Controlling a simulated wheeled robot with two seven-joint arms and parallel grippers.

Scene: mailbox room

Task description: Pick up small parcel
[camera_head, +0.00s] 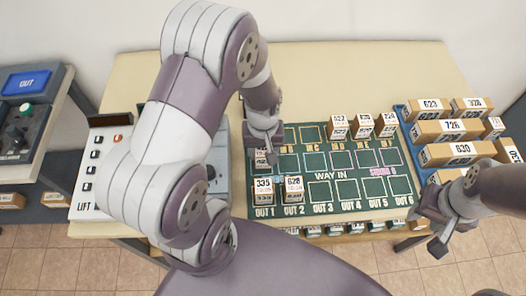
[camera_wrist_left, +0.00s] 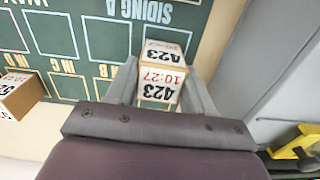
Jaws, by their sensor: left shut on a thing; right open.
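My left gripper (camera_head: 266,158) is shut on a small parcel marked 423 (camera_wrist_left: 162,72), which sits between its two fingers. In the head view this parcel (camera_head: 261,156) is mostly hidden behind the gripper, over the left part of the green board (camera_head: 320,160). I cannot tell whether it touches the board. Small parcels 335 (camera_head: 264,190) and 628 (camera_head: 293,189) stand on OUT 1 and OUT 2. Several more, including 527 (camera_head: 338,127), stand in the board's back row. My right gripper (camera_head: 436,232) is open and empty near the board's front right corner.
A blue tray (camera_head: 408,118) at the right holds several parcels, including 726 (camera_head: 447,129) and 630 (camera_head: 456,153). A grey device marked LIFT (camera_head: 92,165) stands at the left, partly behind my left arm. The board's middle and front right squares are bare.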

